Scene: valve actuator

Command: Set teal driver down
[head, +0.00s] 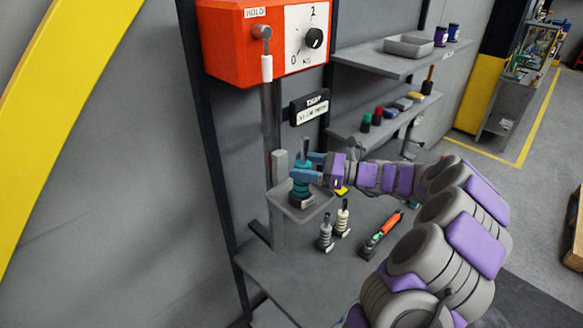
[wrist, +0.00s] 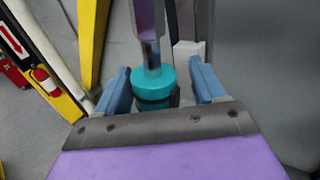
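The teal driver (head: 300,191) stands upright on a small grey square tray (head: 318,206) fixed to the post, below the orange box. Its dark shaft points up. In the wrist view, the driver's teal collar (wrist: 154,80) sits between my two blue fingers, with a dark band below it. My gripper (head: 312,168) reaches in from the right at the driver's upper part. In the wrist view, my gripper (wrist: 160,82) is spread around the driver, with a visible gap on the right side and a narrow one on the left. The driver's lower end is hidden there.
An orange box (head: 225,45) with a dial and lever hangs above. Two pale drivers (head: 326,232) (head: 342,218) and an orange-handled tool (head: 382,235) stand or lie on the grey bench (head: 280,275). Shelves (head: 375,62) with small items are behind. The bench's front left is clear.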

